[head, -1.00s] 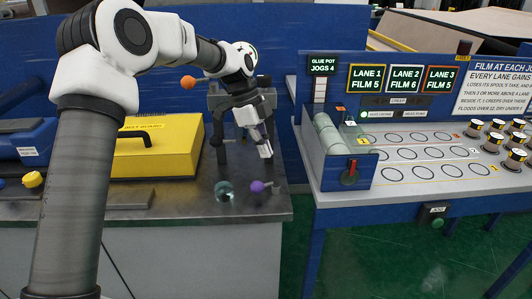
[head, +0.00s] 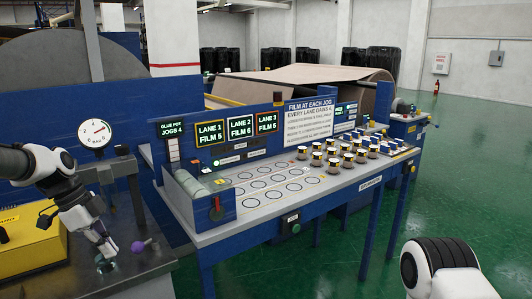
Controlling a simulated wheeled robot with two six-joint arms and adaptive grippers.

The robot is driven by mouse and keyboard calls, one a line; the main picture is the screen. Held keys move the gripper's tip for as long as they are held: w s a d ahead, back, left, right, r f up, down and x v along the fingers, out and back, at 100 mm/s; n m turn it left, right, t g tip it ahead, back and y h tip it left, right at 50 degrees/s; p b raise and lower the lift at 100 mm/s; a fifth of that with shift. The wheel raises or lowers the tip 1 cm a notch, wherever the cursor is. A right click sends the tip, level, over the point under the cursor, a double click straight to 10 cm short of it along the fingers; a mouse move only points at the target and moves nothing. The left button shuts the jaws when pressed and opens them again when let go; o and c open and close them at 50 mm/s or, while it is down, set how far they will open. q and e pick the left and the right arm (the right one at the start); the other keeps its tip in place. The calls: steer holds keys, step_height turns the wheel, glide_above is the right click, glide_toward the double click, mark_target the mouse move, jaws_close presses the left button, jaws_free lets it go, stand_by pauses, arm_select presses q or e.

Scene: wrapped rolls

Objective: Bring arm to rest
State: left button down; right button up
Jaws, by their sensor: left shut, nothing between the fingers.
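My left gripper (head: 106,245) hangs at the left, pointing down to the right above the grey bench (head: 150,270). Its dark and white fingers are shut with nothing seen between them. The fingertips are just above a glassy round piece (head: 107,266) in the picture; I cannot tell whether they touch it. A purple knob (head: 137,247) is close to their right. A white piece of my right arm (head: 450,275) shows at the lower right; its gripper is out of view.
A blue lane station (head: 262,200) with lit lane signs (head: 240,129) and several wrapped spools (head: 333,160) stands in the middle. A yellow case (head: 30,245) and a dial gauge (head: 94,132) are at the left. Green floor (head: 450,180) is open at the right.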

arm_select(q)
step_height(320, 180, down, 10)
steer(key=s+d+g, duration=0.2)
steer(key=g, duration=0.1)
steer(key=s+d+f+n+g+y, duration=0.1)
steer(key=s+d+f+g, duration=0.15)
steer(key=s+f, duration=0.6)
steer(key=s+d+f+g+y, duration=0.1)
steer(key=s+d+f, duration=0.3)
steer(key=s+f, duration=0.5)
steer(key=s+d+f+n+t+y, duration=0.1)
steer(key=s+f+n+t, duration=0.1)
steer(key=s+f+n, duration=0.55)
steer(key=s+d+f+n+t+y, duration=0.15)
steer(key=s+n, duration=0.35)
steer(key=s, duration=0.5)
steer(key=w+n+t, duration=0.1)
steer(key=w+n, duration=0.1)
steer(key=w+n+t, duration=0.1)
steer(key=w, duration=0.1)
steer(key=shift+w+a+f+n+t+h, duration=0.1)
steer(key=shift+a+f+n+t+h, duration=0.2)
steer(key=shift+a+f, duration=0.1)
